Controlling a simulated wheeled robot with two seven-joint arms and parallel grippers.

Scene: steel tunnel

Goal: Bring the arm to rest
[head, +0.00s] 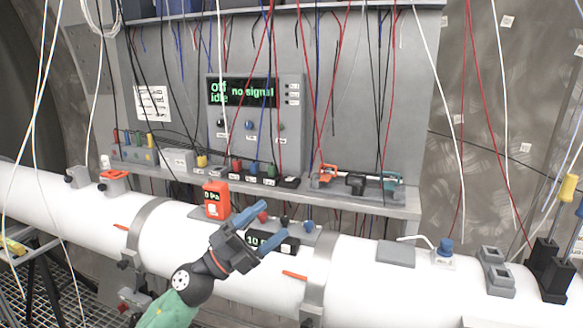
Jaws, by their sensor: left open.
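My left arm comes up from the bottom of the head view with a green sleeve (172,311) and a dark wrist. My left gripper (280,219) has blue fingers spread apart, pointing up and to the right. It is open, with nothing seen held between the fingers. It appears in front of the white pipe and partly covers a small black display device (284,245). I cannot tell whether it touches anything. An orange meter (216,200) stands just up and left of the gripper. My right gripper is not in view.
The large white pipe (365,262) runs across the view, with metal clamps and small fixtures. Behind it a grey shelf (395,208) holds several small devices and tools under a "no signal" panel (256,140). Many loose wires hang down. Dark connectors (549,271) stand at right.

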